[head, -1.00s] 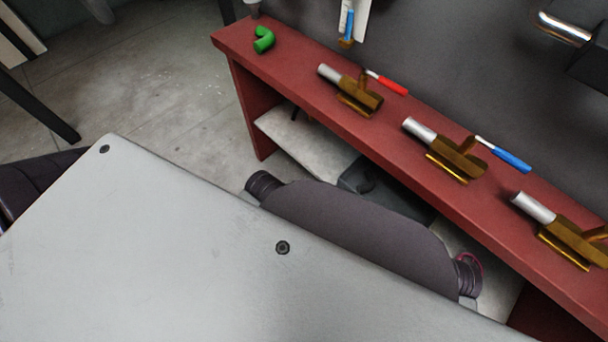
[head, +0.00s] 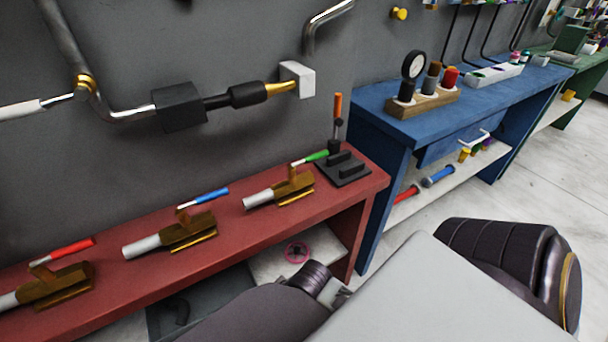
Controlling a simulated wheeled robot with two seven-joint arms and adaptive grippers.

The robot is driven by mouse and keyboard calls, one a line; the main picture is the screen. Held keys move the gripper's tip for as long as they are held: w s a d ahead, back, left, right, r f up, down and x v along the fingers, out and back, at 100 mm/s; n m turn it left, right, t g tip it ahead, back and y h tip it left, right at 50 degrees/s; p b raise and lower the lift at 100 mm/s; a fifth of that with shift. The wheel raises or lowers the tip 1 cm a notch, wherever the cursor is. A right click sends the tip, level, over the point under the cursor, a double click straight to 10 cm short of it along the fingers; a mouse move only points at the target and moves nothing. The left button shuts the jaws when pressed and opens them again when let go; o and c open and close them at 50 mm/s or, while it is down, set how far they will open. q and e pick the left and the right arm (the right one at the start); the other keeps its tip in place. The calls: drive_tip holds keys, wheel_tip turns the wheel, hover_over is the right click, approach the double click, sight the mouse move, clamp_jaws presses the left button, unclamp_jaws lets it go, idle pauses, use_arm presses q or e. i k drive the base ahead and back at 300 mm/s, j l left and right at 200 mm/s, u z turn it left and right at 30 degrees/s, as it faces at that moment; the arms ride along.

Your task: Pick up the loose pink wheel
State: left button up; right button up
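A pink wheel (head: 297,252) lies on the pale lower shelf under the right end of the red bench, in the head view. It looks like a small ring with spokes and lies apart from other things. Part of my own arm is just below it in the picture. Neither gripper's fingers show in the head view, so I cannot see whether they are open or shut.
The red bench (head: 110,290) carries several brass valves with coloured handles and a dark block (head: 342,168). A blue bench (head: 375,104) stands to its right, with a gauge (head: 414,66) on top. Pale floor (head: 572,165) is clear at the right.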

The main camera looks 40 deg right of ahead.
sight(298, 250)
drive_tip(key=z, duration=1.2)
